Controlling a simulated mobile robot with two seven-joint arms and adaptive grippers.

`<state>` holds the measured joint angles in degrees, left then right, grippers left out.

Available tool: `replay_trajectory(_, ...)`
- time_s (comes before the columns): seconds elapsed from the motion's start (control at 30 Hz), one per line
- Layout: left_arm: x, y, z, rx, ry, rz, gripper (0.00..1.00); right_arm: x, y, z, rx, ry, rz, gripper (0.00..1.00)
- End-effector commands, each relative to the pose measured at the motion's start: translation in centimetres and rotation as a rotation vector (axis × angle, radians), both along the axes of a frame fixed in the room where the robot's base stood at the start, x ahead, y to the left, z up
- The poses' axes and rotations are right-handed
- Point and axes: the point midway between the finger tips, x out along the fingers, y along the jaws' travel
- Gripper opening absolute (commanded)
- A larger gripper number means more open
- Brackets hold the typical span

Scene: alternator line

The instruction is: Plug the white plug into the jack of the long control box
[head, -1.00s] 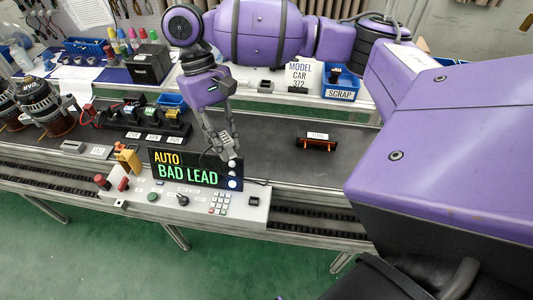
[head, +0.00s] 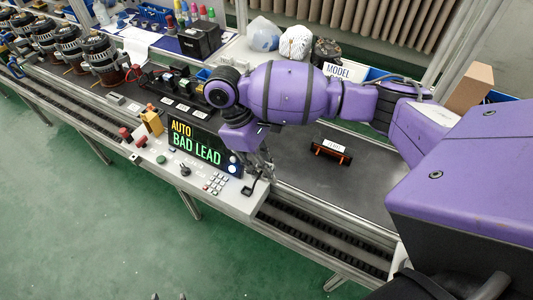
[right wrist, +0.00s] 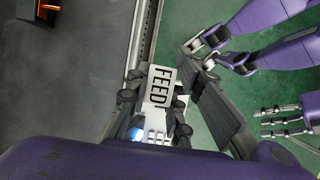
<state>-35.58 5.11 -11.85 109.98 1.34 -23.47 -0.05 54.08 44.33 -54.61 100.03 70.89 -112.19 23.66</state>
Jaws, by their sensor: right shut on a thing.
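My right gripper (head: 264,172) is low over the right end of the long control box (head: 205,185), beside its keypad and a black socket-like part (head: 249,189). The right wrist view shows its fingers shut on a white piece marked FEED (right wrist: 160,88), which I take for the white plug. The plug's front end and its contact with the jack are hidden. In the head view the plug is hidden by the gripper. My left gripper (right wrist: 267,122) is empty, its fingers apart, off to the right in the right wrist view. Only its tips show at the head view's bottom edge.
The display (head: 195,145) reads AUTO, BAD LEAD and stands just left of my right gripper. An orange-and-black part (head: 331,151) lies on the dark belt (head: 300,185) to the right. Several alternators (head: 100,50) stand at the left.

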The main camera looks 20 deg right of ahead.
Motion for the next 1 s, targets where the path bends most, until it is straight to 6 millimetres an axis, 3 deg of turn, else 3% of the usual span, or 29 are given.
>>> replay_trajectory(0.17, 0.0, 0.4, -0.4, 0.004, 0.001, 0.008, 0.43, 1.3, 0.8, -1.6, 0.003, -0.008, 0.630, 0.00)
replay_trajectory(0.6, -0.5, 1.3, -1.1, 0.024, 0.008, 0.001, 0.43, 3.2, 2.2, -0.8, 0.001, -0.011, 2.081, 0.00)
replay_trajectory(0.8, -1.0, 1.3, -1.8, 0.024, 0.020, 0.003, 0.43, 3.1, 3.2, -0.1, 0.002, -0.011, 2.628, 0.00)
replay_trajectory(1.0, -1.1, 1.0, -2.0, 0.018, 0.023, 0.011, 0.43, 2.7, 4.1, 0.5, 0.000, -0.012, 2.994, 0.00)
